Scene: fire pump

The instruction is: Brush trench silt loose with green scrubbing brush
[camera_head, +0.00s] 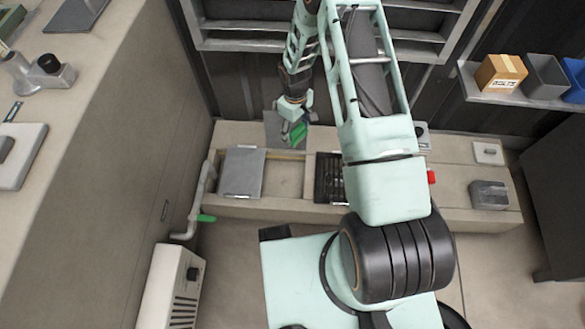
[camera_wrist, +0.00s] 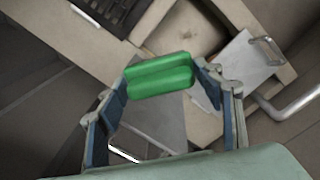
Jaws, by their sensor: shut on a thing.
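The green scrubbing brush (camera_head: 299,133) is between the fingers of my gripper (camera_head: 291,116), above the back of the low bench. In the wrist view the brush (camera_wrist: 160,70) shows as a green, rounded handle held crosswise, and my gripper (camera_wrist: 162,84) is shut on it. Its bristles cannot be made out. The open trench (camera_head: 285,179) is a sandy recess in the bench, between a grey cover plate (camera_head: 242,172) and a dark grate (camera_head: 329,178). The trench (camera_wrist: 188,32) also shows beyond the brush in the wrist view. The brush appears apart from it.
A grey plate (camera_head: 271,124) stands behind the brush. A pipe with a green handle (camera_head: 207,218) is at the bench's left end. A red part (camera_head: 431,177) and a grey block (camera_head: 489,195) are to the right. A shelf holds a bolts box (camera_head: 500,72).

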